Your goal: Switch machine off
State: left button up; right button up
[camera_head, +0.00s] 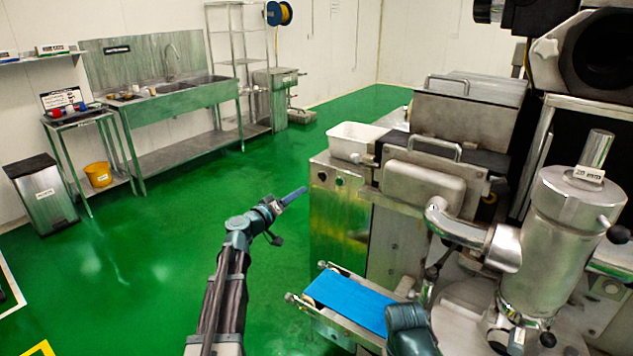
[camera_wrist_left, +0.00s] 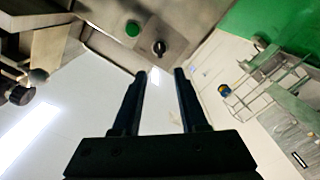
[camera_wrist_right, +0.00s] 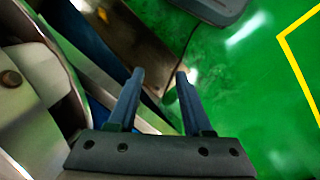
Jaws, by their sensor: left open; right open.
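The steel encrusting machine (camera_head: 400,245) stands at the right. Its cabinet has a black rotary switch (camera_head: 322,176) and a green button (camera_head: 339,181) near the top of the front panel. The left wrist view shows the switch (camera_wrist_left: 159,47) just beyond my left fingertips, roughly centred between them, and the green button (camera_wrist_left: 132,29) beside it. My left gripper (camera_head: 303,190) is open and empty, pointing at the panel, apart from the switch. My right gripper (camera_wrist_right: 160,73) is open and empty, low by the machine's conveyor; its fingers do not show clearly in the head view.
The blue conveyor belt (camera_head: 350,300) juts out at the bottom centre. A white bin (camera_head: 357,138) sits on top of the machine. A steel sink bench (camera_head: 185,99), a trolley and a yellow bucket (camera_head: 98,174) stand at the left. The green floor between is clear.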

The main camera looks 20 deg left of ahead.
aim_at(320, 178)
pick_arm(q)
jog(key=x, duration=1.1)
jog(key=shift+w+d, duration=0.1)
jog(key=shift+w, duration=0.1)
grip_shut()
